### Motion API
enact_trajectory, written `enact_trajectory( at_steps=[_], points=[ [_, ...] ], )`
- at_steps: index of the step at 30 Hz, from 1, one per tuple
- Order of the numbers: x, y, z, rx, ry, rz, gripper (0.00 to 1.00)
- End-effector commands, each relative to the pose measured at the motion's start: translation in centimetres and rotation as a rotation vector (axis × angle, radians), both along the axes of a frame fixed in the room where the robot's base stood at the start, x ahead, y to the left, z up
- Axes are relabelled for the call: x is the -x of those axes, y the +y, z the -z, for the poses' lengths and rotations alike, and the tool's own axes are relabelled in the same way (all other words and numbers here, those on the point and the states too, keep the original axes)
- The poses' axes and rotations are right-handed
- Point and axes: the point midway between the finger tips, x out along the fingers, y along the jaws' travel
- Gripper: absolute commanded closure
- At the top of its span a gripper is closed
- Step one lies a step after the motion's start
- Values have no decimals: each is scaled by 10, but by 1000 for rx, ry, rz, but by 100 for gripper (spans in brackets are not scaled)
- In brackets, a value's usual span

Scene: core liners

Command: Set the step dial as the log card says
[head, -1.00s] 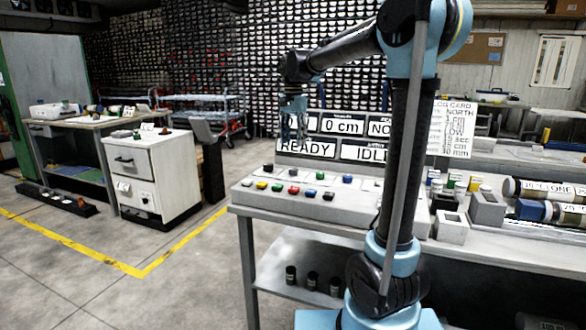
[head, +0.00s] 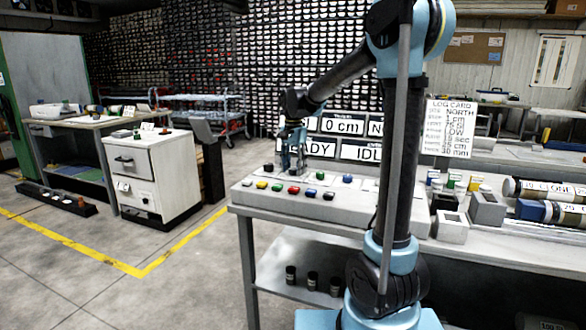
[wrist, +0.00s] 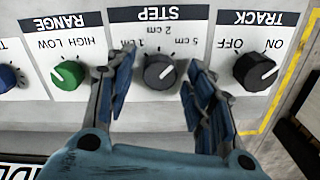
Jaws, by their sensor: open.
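The step dial (wrist: 159,72) is a dark grey knob under an upside-down STEP label with 1 cm, 2 cm and 5 cm marks in the wrist view. Its pale pointer mark is small, and I cannot tell surely which value it points at. My gripper (wrist: 160,60) is open, with one finger on each side of the dial; I cannot tell whether they touch it. In the head view, my gripper (head: 292,158) is low over the back row of the panel and hides the step dial.
The black TRACK dial (wrist: 256,70) and green RANGE dial (wrist: 67,75) flank the step dial closely. The control panel (head: 262,201) has a front row of coloured buttons. Display boards (head: 342,125) stand behind it. Grey blocks (head: 487,210) and core tubes lie to the right.

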Motion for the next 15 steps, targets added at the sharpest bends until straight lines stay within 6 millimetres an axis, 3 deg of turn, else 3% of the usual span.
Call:
enact_trajectory(
  at_steps=[3,9,15],
  points=[
    [0,0,0,0,0,0,53],
    [0,0,0,0,0,-1,95],
    [0,2,0,0,0,-5,95]
  ],
)
